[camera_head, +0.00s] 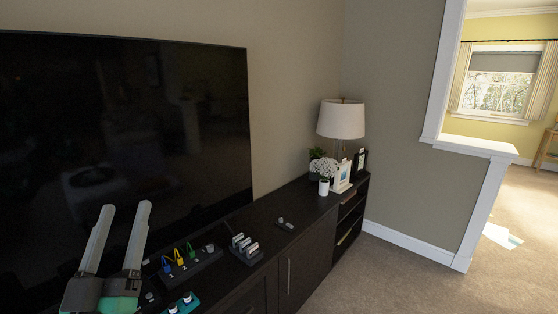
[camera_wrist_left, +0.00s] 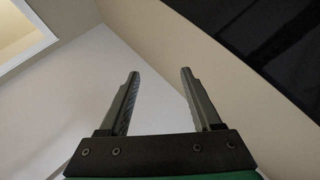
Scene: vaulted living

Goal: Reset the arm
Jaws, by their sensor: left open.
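My left gripper (camera_head: 122,227) is at the lower left of the head view, in front of the large black television (camera_head: 140,130). Its two pale fingers point up and stand apart, with nothing between them. The left wrist view also shows the gripper (camera_wrist_left: 158,78) open and empty, facing a pale ceiling and wall (camera_wrist_left: 190,50), with a dark screen corner at the upper right. My right gripper does not show in either view.
A dark cabinet (camera_head: 262,283) runs below the television. It bears a black strip with coloured plugs (camera_head: 180,258), a rack of small pieces (camera_head: 245,247), a small item (camera_head: 285,223), a white lamp (camera_head: 341,119), white flowers (camera_head: 322,167) and frames. Carpet (camera_head: 400,285) to the right is open.

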